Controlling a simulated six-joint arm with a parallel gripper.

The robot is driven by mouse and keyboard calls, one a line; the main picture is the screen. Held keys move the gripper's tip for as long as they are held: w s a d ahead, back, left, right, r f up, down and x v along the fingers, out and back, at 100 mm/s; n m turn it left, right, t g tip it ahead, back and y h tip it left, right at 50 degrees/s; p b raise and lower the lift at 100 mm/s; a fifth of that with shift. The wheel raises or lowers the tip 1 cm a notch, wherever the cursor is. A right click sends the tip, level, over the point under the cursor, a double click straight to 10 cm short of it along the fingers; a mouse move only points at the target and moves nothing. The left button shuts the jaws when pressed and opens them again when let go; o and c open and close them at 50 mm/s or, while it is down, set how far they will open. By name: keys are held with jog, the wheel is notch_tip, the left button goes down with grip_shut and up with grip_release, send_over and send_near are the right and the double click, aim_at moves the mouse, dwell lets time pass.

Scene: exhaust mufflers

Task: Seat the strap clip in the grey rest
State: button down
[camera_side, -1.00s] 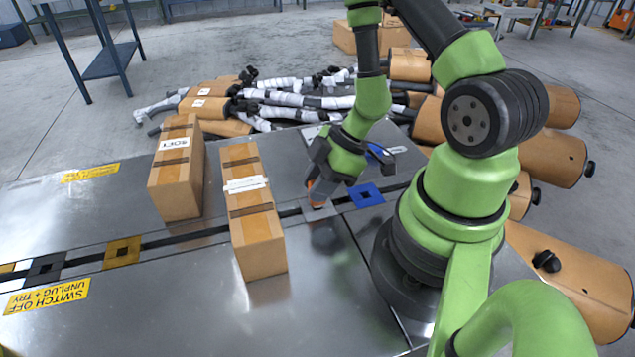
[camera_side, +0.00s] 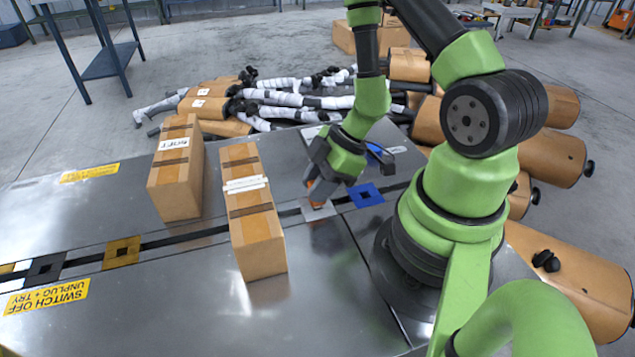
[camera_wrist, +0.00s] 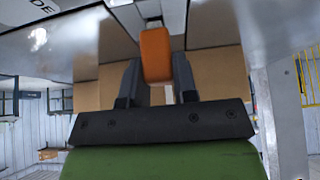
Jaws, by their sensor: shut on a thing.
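My gripper (camera_side: 315,190) is shut on the orange strap clip (camera_wrist: 155,55), which sits between the two dark fingers in the wrist view. In the side view the clip shows as a small orange patch (camera_side: 322,191) under the gripper, partly hidden by the fingers. The grey rest (camera_side: 318,211) is a light grey square plate on the dark strip of the metal table. The clip's lower end is at or just above this plate. I cannot tell whether it touches the plate or is in its hole.
A blue rest (camera_side: 366,195) lies right of the grey one. Yellow (camera_side: 122,262) and black (camera_side: 46,278) rests lie far left. Two tall cartons (camera_side: 255,245) (camera_side: 176,190) stand left of my gripper. Wrapped mufflers (camera_side: 290,100) are heaped behind. The table front is clear.

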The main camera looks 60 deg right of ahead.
jog(key=shift+f, duration=0.45)
jog(key=c, duration=0.8)
grip_release()
jog(key=v, duration=1)
jog(key=shift+f, duration=0.1)
